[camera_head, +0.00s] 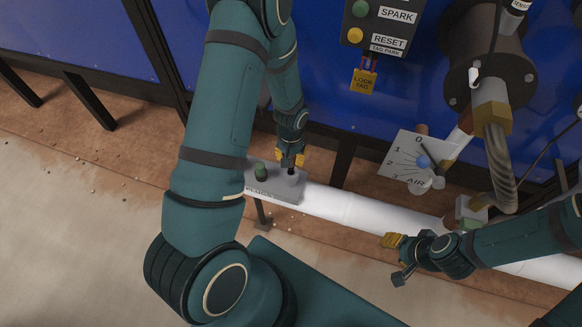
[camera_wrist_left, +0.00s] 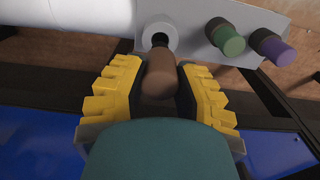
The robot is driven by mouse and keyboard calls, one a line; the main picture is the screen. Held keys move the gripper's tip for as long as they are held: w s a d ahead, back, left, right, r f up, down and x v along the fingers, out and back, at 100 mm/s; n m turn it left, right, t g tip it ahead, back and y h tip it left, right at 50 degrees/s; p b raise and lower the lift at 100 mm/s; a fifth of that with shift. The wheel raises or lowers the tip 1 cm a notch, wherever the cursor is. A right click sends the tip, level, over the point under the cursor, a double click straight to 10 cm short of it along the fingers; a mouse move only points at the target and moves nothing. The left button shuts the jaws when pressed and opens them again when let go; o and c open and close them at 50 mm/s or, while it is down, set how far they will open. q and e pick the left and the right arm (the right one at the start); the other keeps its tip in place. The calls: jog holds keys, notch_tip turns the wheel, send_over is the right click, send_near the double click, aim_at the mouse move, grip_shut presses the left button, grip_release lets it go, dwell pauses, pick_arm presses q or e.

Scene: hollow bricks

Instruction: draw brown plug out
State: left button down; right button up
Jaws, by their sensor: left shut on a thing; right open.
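The brown plug (camera_wrist_left: 160,76) stands between the yellow fingers of my left gripper (camera_wrist_left: 158,92) in the left wrist view. The fingers are shut on it. Its far end is at the dark hole of a light grey collar on the grey block (camera_wrist_left: 194,30); how deep it sits I cannot tell. In the head view my left gripper (camera_head: 290,159) is over the right part of the grey block (camera_head: 290,190), and the brown plug is not clear there. My right gripper (camera_head: 395,259) is open and empty by the white pipe.
A green plug (camera_wrist_left: 228,38) and a purple plug (camera_wrist_left: 272,46) stand beside the brown one in the block. A white pipe (camera_head: 345,206) runs right from the block. An AIR dial (camera_head: 405,160), a hose (camera_head: 500,160) and a button panel (camera_head: 380,24) are at the right.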

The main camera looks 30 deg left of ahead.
pick_arm(q)
jog(key=shift+r+p, duration=1.2)
jog(key=shift+r, duration=0.75)
jog(key=s+d+r+p, duration=0.1)
jog(key=s+d+r, duration=0.1)
jog(key=s, duration=0.3)
jog(key=shift+d, duration=0.6)
